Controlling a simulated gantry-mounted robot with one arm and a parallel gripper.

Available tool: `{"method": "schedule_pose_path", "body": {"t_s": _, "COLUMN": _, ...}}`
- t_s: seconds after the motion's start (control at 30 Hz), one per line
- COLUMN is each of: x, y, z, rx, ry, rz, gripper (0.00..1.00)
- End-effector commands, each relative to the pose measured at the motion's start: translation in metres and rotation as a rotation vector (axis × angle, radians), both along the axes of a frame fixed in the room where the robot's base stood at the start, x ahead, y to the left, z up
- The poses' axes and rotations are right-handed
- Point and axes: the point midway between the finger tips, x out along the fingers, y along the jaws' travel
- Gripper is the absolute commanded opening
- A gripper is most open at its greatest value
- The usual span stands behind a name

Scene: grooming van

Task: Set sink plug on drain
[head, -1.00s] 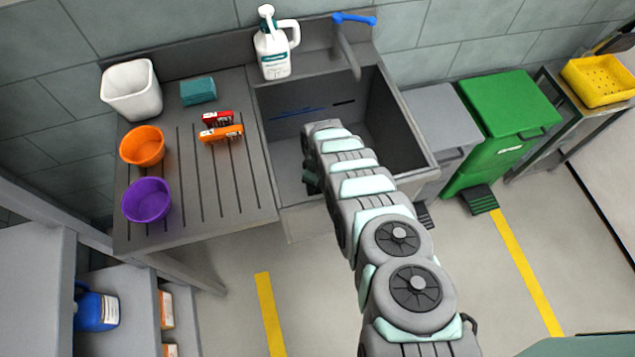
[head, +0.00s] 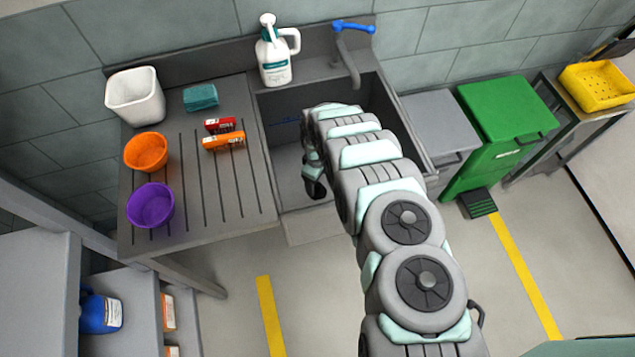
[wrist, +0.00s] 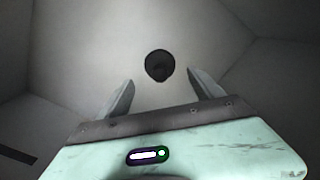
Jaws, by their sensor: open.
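My gripper (head: 314,186) is inside the sink basin (head: 292,185), mostly hidden behind my arm in the head view. In the wrist view my gripper (wrist: 161,80) is open, its two fingers spread with nothing held between them. A dark round shape (wrist: 159,65) lies on the pale sink floor just beyond the fingertips, midway between them. It has a darker inner part. I cannot tell whether it is the plug seated on the drain or the bare drain hole. No separate plug shows, and my arm hides much of the basin in the head view.
A white pump jug (head: 274,52) and a blue-handled tap (head: 347,55) stand at the sink's back edge. The drainboard (head: 205,210) holds a white tub, orange and purple bowls, a teal sponge and small boxes. Grey and green bins (head: 503,130) stand at the right. Basin walls surround my gripper.

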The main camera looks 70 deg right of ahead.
Motion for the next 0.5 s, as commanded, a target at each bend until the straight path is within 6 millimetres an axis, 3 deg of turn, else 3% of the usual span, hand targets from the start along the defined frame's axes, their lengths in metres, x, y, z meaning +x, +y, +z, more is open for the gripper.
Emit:
{"method": "schedule_pose_path", "body": {"t_s": 0.1, "x": 0.001, "y": -0.001, "z": 0.022, "rx": -0.002, "ry": 0.000, "rz": 0.001, "gripper": 0.76}}
{"method": "schedule_pose_path", "body": {"t_s": 0.3, "x": 0.001, "y": -0.001, "z": 0.047, "rx": -0.003, "ry": -0.001, "rz": 0.000, "gripper": 0.76}}
{"method": "schedule_pose_path", "body": {"t_s": 0.5, "x": 0.000, "y": 0.000, "z": 0.059, "rx": 0.001, "ry": 0.001, "rz": 0.000, "gripper": 0.76}}
